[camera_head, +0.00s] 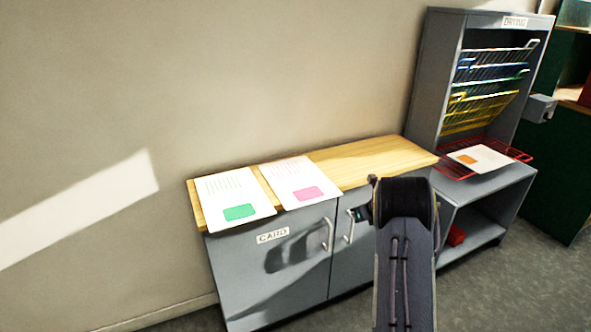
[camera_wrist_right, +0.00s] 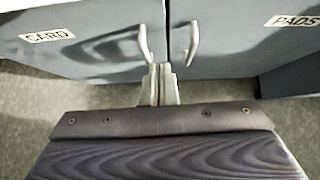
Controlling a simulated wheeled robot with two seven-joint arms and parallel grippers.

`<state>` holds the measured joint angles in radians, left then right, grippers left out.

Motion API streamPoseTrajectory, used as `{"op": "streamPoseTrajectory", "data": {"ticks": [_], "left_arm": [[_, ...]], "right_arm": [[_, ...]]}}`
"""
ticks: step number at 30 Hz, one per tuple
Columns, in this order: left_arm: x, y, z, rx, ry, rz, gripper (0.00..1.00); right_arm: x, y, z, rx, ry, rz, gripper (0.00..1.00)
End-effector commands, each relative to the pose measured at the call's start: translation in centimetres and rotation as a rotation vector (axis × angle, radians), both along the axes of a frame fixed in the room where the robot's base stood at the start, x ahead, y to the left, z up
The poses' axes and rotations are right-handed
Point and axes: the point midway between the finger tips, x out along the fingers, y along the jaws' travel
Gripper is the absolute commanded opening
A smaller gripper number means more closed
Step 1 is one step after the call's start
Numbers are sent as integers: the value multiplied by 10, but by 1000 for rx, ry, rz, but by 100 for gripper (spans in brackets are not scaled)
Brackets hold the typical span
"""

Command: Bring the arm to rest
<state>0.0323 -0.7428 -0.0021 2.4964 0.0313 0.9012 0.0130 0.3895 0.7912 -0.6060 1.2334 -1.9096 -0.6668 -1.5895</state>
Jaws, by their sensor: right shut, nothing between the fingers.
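My right arm comes up from the bottom of the head view, in front of the grey cabinet (camera_head: 270,262). My right gripper (camera_head: 360,213) shows only in small part there, beside the dark wrist. In the right wrist view my right gripper (camera_wrist_right: 160,84) has its two fingers together with nothing between them. It is in front of the cabinet doors, and its tips appear just below the two door handles (camera_wrist_right: 146,45). I cannot tell whether they touch. My left arm and gripper are not in view.
A sheet with a green patch (camera_head: 235,197) and one with a pink patch (camera_head: 296,182) lie on the wooden top (camera_head: 375,165). A grey drying rack (camera_head: 440,60) stands right; a sheet with an orange patch (camera_head: 480,158) lies on its lowered red shelf (camera_head: 456,170).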

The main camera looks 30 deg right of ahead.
Motion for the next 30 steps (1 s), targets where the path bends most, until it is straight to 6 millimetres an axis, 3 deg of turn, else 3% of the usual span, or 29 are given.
{"op": "streamPoseTrajectory", "data": {"ticks": [5,8,11,13,15,17,19,22,27,30], "left_arm": [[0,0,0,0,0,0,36],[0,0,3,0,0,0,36],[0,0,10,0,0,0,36],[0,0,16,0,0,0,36],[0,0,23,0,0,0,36],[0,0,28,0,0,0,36],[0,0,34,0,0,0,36],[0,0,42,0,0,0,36],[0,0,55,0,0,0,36],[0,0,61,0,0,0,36]], "right_arm": [[0,0,2,3,-4,-6,0],[3,-1,24,42,-54,-83,0],[4,-2,75,165,-178,-281,0],[-3,0,125,328,-300,-495,0],[-21,7,173,551,-417,-741,0],[-42,19,203,760,-487,-944,0],[-71,40,228,1015,-530,-1166,0],[-118,85,247,1371,-507,-1468,0],[-201,187,247,1827,-265,-1934,0],[-247,245,239,1965,-65,-2173,0]]}}
